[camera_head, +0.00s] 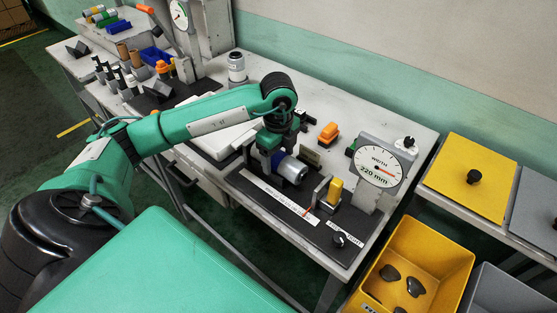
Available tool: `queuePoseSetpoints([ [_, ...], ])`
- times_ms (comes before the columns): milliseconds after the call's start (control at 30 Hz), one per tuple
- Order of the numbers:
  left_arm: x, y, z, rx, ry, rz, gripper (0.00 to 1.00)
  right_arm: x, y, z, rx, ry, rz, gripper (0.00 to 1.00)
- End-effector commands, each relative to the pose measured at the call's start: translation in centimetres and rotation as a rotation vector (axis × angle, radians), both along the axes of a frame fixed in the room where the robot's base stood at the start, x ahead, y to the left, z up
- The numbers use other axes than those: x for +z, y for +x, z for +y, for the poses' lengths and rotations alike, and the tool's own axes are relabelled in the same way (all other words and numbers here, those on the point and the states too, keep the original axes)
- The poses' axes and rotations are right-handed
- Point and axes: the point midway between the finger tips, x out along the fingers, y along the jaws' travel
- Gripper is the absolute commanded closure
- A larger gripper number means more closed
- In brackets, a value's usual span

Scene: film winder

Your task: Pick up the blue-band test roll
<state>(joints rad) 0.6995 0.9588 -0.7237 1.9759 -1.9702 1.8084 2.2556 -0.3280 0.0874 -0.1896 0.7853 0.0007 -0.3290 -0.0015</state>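The blue-band test roll (291,169), silvery with a blue band near its left end, lies on its side on the dark width gauge fixture (262,207) on the table. My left arm reaches in from the left, and my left gripper (272,149) points down at the roll's left end. The gripper hides part of that end. Its fingertips are too small and covered to tell whether they are apart or touch the roll. My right gripper is not in view.
A dial marked 220 mm (379,166) and a yellow block (335,191) stand right of the roll. An orange block (329,132) lies behind. A white-and-dark cylinder (236,67) stands at the back. A yellow bin (424,262) with dark pieces is at lower right.

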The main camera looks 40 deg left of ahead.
Motion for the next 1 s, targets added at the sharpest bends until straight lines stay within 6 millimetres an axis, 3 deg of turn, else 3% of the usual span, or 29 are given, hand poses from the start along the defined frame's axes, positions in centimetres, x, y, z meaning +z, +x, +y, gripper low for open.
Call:
queuePoseSetpoints([
  [33,0.0,0.0,0.0,0.000,0.000,0.000,0.39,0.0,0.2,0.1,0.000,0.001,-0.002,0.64],
  [200,0.0,0.0,0.0,0.000,0.000,0.000,0.72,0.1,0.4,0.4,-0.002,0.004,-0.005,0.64],
  [267,0.1,0.0,0.0,0.000,0.000,-0.001,0.80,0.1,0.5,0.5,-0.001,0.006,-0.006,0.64],
  [667,0.9,0.1,0.0,0.001,-0.001,-0.002,0.80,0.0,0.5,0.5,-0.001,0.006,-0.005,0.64],
  [833,3.2,0.1,0.0,0.000,0.000,-0.004,0.80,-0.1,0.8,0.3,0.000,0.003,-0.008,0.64],
  [1000,6.8,0.1,0.0,0.000,-0.001,-0.006,0.80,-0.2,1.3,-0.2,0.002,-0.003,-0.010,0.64],
])
